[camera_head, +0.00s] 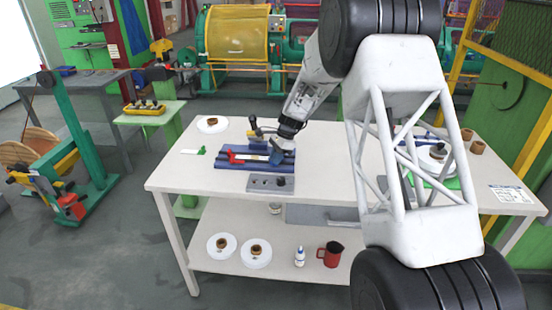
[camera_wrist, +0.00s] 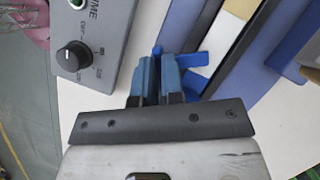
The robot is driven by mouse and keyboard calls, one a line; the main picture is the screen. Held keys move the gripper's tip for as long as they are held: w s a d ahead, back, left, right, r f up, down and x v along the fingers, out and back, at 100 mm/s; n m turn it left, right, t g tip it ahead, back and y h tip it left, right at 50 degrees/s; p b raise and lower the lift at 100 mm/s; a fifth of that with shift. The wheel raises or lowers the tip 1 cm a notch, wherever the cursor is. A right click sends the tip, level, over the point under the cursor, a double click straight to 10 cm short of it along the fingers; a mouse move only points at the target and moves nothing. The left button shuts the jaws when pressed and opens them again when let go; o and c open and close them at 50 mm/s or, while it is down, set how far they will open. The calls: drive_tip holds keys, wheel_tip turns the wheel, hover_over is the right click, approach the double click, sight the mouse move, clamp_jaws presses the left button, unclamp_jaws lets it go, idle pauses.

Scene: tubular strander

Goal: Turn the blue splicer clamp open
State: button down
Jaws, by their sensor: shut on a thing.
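The blue splicer (camera_head: 258,156) lies on the white table, with a red clamp (camera_head: 236,157) at its left end. My gripper (camera_head: 277,153) is low over the right end of the splicer and hides much of that end. In the wrist view my gripper (camera_wrist: 160,62) is shut on the blue splicer clamp (camera_wrist: 194,60), whose bright blue parts show just right of the fingers. The jaws cover the rest of the clamp, so its exact angle is hard to tell. The splicer's blue body (camera_wrist: 258,45) runs diagonally at the upper right of the wrist view.
A grey control box (camera_head: 268,183) with a black knob (camera_wrist: 73,57) stands close in front of the splicer. A white dish (camera_head: 212,124) holding a brown ring sits at the back left. The table's left front is clear.

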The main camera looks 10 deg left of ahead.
drive_tip(key=n, duration=0.2)
drive_tip(key=n+g+h, duration=0.1)
drive_tip(key=n, duration=0.2)
drive_tip(key=shift+a+n+g+h, duration=0.1)
drive_tip(key=shift+n+g+h, duration=0.2)
drive_tip(key=n+h, duration=0.1)
drive_tip(key=n, duration=0.2)
drive_tip(key=n+h, duration=0.1)
drive_tip(key=n, duration=0.2)
drive_tip(key=shift+g, duration=0.3)
drive_tip(key=c, duration=1.2)
unclamp_jaws()
drive_tip(key=shift+c, duration=0.2)
drive_tip(key=shift+w, duration=0.1)
drive_tip(key=v, duration=0.7)
drive_tip(key=shift+a+r, duration=0.15)
drive_tip(key=shift+r, duration=0.25)
